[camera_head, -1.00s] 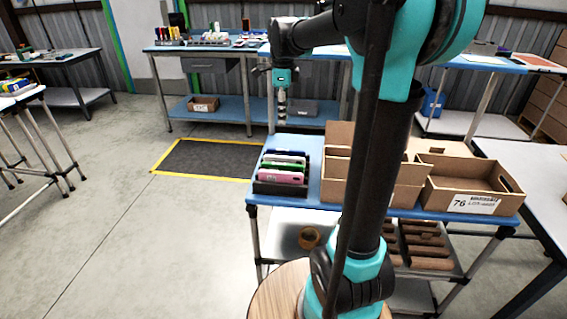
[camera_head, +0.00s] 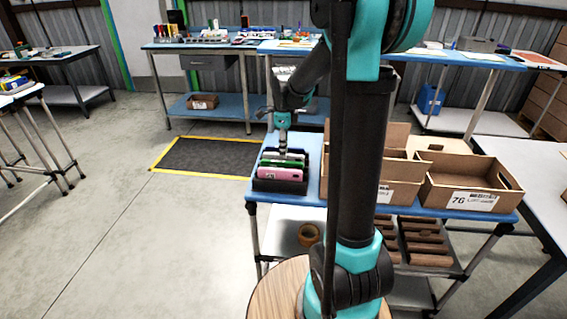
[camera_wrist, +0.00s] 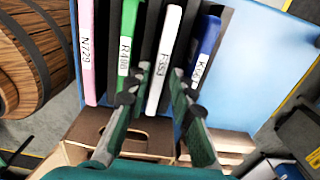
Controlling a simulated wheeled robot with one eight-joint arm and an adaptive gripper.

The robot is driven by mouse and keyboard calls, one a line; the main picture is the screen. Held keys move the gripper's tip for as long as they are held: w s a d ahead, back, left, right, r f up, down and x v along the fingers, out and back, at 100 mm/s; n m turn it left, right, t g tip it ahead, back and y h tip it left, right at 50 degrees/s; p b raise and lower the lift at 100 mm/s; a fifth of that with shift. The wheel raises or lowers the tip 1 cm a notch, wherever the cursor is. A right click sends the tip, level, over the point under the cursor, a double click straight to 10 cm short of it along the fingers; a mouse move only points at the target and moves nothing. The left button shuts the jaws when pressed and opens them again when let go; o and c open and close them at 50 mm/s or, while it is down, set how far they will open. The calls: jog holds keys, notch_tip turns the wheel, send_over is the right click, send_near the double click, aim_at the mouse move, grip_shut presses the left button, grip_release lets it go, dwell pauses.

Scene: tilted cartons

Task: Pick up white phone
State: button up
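The white phone (camera_wrist: 164,57), labelled on its edge, stands on edge in a dark holder between a green phone (camera_wrist: 128,45) and a blue phone (camera_wrist: 205,50). A pink phone (camera_wrist: 86,50) stands farthest left in the wrist view. My gripper (camera_wrist: 157,78) is open, with one finger on each side of the white phone's near end and visible gaps to it. In the head view my gripper (camera_head: 283,150) points down at the holder (camera_head: 279,186), where the phones are partly hidden by it and by each other.
The holder sits at the left end of a blue-topped table (camera_head: 309,170). Open cardboard cartons (camera_head: 470,182) stand to its right, behind my arm. Floor to the left is clear.

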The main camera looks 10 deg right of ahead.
jog(key=shift+f, duration=0.7)
jog(key=shift+c, duration=0.4)
grip_shut()
jog(key=shift+r, duration=0.15)
